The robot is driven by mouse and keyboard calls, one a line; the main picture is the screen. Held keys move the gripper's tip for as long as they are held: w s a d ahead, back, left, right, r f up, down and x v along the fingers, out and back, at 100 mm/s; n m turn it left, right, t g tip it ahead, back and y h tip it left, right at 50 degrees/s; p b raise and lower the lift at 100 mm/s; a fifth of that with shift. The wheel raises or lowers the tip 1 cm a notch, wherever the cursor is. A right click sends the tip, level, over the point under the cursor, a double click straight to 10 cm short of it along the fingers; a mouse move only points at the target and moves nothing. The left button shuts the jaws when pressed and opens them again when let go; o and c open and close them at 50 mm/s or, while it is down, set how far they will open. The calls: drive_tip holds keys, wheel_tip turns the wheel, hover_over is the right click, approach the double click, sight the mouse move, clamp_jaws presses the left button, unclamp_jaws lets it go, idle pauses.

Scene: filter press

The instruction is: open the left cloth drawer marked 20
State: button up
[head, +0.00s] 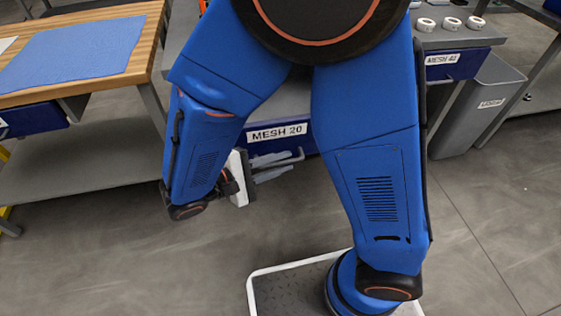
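The drawer marked MESH 20 (308,141) has a blue front under the grey bench, in the middle of the head view. Its white label (277,132) is readable. My blue arm covers much of the front on both sides. My gripper (287,169) is low in front of the drawer, just below the label, with its grey fingers pointing right. A thin grey bar with a bent end (301,154), seemingly the drawer's handle, lies right at the fingers. I cannot tell whether the fingers touch it or are closed on it. How far out the drawer stands is unclear.
A second blue drawer (456,67) marked MESH 40 is at the right, with white rolls (451,23) above it. A grey bin (478,108) stands beside it. A wooden table (140,62) with a blue cloth (75,53) is at the left. The floor in front is clear.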

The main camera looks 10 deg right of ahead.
drive_tip(key=v, duration=1.7)
drive_tip(key=shift+a, duration=0.2)
drive_tip(key=shift+a, duration=0.1)
